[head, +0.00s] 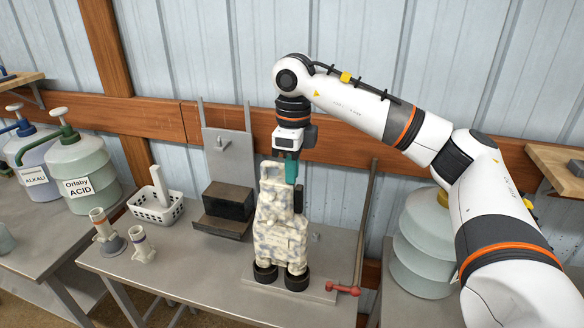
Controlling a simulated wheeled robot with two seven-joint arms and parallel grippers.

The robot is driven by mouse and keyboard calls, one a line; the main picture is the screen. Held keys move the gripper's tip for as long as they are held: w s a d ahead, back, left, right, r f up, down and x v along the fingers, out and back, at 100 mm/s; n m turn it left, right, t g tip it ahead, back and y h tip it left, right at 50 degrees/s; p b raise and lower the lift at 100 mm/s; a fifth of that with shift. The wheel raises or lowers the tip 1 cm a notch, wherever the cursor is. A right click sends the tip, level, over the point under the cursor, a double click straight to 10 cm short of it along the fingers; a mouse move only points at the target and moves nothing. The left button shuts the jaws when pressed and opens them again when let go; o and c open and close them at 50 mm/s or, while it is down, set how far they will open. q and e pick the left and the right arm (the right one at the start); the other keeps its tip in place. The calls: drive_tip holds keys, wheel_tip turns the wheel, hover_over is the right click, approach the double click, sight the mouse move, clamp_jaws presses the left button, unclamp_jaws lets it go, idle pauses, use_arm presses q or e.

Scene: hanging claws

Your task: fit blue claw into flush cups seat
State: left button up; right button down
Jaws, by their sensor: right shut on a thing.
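My right gripper (291,155) points down at the top of a tall mottled cream-and-grey body (281,225). It is shut on a small teal piece (291,170) there, mostly hidden; I cannot tell how far it extends behind the mottled body. The mottled body stands upright on a metal plate on the middle table, with two dark round cups (265,271) at its foot. No plainly blue claw shows, and I cannot tell whether the teal piece is part of it. I cannot make out a flush cups seat for certain. My left gripper is out of view.
A metal backplate with a hook (222,143) and a dark box (229,201) stand left of the mottled body. A red-handled rod (343,289) lies at right. Jugs stand on both side tables.

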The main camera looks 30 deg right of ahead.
drive_tip(key=shift+f+b, duration=0.6)
drive_tip(key=shift+f, duration=0.45)
drive_tip(key=shift+f+b, duration=0.7)
drive_tip(key=shift+f, duration=0.05)
drive_tip(key=shift+f+b, duration=0.75)
drive_tip(key=shift+f, duration=0.4)
drive_tip(key=c, duration=1.4)
unclamp_jaws()
drive_tip(key=shift+o, duration=0.3)
drive_tip(key=shift+s, duration=0.1)
